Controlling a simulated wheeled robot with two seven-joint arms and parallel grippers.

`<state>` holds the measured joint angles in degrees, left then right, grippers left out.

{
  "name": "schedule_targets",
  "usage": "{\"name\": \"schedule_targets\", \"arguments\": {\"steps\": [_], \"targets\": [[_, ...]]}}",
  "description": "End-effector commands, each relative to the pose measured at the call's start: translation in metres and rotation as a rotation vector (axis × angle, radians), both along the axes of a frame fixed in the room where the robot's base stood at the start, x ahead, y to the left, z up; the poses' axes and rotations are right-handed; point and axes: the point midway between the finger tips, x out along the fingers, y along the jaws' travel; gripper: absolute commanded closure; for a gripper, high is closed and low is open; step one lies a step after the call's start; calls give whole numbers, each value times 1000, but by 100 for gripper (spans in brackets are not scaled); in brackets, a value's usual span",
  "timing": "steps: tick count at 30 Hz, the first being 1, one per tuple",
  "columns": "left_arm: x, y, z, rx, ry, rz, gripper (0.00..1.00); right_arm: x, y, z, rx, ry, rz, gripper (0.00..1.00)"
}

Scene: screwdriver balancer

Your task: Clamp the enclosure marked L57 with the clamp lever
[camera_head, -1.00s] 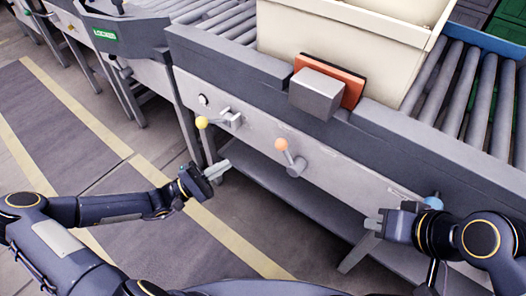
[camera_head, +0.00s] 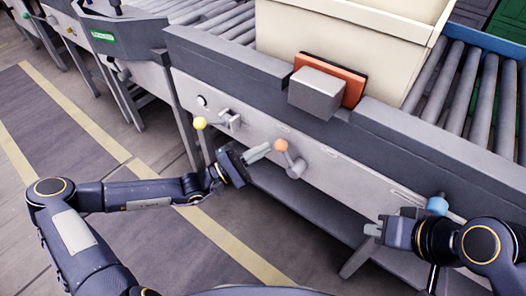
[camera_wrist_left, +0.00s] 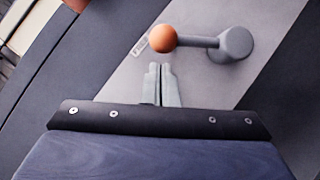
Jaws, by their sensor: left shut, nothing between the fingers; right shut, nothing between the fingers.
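A lever with an orange ball (camera_head: 281,146) sticks out from the grey front panel, on a round grey hub (camera_head: 296,168). In the left wrist view the orange ball (camera_wrist_left: 162,38) and its hub (camera_wrist_left: 236,44) lie just beyond the fingertips. My left gripper (camera_head: 258,152) is shut and empty, its tips just left of the ball. The fingers also show in the left wrist view (camera_wrist_left: 161,85). My right gripper (camera_head: 373,229) is shut and empty at the lower right. A large cream box (camera_head: 350,45) stands on the rollers behind an orange plate (camera_head: 352,84) with a grey block (camera_head: 316,93). I see no L57 mark.
A lever with a yellow ball (camera_head: 200,123) sits on the panel further left, beside a small grey bracket (camera_head: 230,119). A blue knob (camera_head: 437,205) shows by my right gripper. Rollers (camera_head: 462,92) run along the top. The floor in front is open.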

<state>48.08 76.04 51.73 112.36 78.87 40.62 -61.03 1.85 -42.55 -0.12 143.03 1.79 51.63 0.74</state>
Motion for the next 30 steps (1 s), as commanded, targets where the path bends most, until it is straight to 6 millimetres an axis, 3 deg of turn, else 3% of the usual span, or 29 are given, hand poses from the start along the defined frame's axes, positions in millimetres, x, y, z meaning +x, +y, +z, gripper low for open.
{"name": "schedule_targets", "arguments": {"steps": [17,30], "targets": [[-4,-8,7,4,-4,-1,100,0,0,1,0,0,0,100],[-4,-8,19,83,-62,0,100,0,0,26,0,0,0,100]]}}
